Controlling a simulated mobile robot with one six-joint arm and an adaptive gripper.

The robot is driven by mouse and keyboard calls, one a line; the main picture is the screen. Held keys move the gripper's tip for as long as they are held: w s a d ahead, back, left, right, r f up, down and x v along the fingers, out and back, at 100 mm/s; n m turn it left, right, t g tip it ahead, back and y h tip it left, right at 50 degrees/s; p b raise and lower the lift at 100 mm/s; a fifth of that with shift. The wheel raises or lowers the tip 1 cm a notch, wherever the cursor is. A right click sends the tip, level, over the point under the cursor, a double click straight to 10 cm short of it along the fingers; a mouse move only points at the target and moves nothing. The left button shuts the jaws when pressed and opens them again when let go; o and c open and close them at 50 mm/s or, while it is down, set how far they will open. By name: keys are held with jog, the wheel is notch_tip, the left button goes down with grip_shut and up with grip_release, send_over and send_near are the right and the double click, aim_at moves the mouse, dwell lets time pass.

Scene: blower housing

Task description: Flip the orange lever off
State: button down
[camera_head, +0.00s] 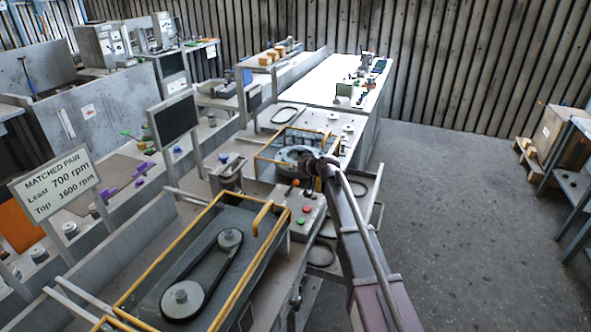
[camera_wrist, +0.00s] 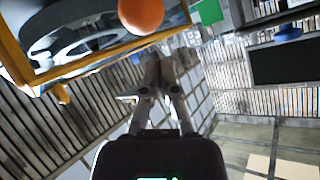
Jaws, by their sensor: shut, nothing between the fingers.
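The orange lever's round knob (camera_wrist: 141,12) shows large at the top edge of the wrist view, partly cut off. A small orange spot by the control panel in the head view (camera_head: 295,182) looks like the same knob, though it is too small to be sure. My gripper (camera_wrist: 158,92) is shut and empty, its fingertips just below the knob in the wrist picture. I cannot tell whether they touch it. In the head view my arm reaches up to the panel, and its dark wrist hides the gripper's fingers and part of the housing.
A yellow-framed guard (camera_head: 262,157) stands beside my wrist, over a round grey housing. The panel carries a red button (camera_head: 306,209) and a green button (camera_head: 300,220). A longer yellow-framed belt guard (camera_head: 240,285) lies nearer. Open floor (camera_head: 450,190) is at right.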

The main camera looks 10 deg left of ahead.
jog(key=d+f+p+v, duration=0.1)
jog(key=p+v, duration=0.1)
jog(key=v, duration=0.6)
jog(key=shift+d, duration=0.4)
jog(key=shift+w, duration=0.1)
jog(key=s+d+f+m+g+h, duration=0.1)
jog(key=s+d+f+g+h, duration=0.1)
jog(key=s+d, duration=0.6)
jog(key=s+d+f+m+g+h, duration=0.2)
jog(key=s+d, duration=0.6)
jog(key=s, duration=0.5)
jog(key=s+d+f+m+g+h, duration=0.2)
jog(key=s+d+f+g+h, duration=0.2)
jog(key=s+d, duration=0.4)
jog(key=s+f+h, duration=0.1)
jog(key=s+f, duration=0.1)
jog(key=s, duration=0.1)
jog(key=shift+d, duration=0.2)
jog(key=shift+s, duration=0.1)
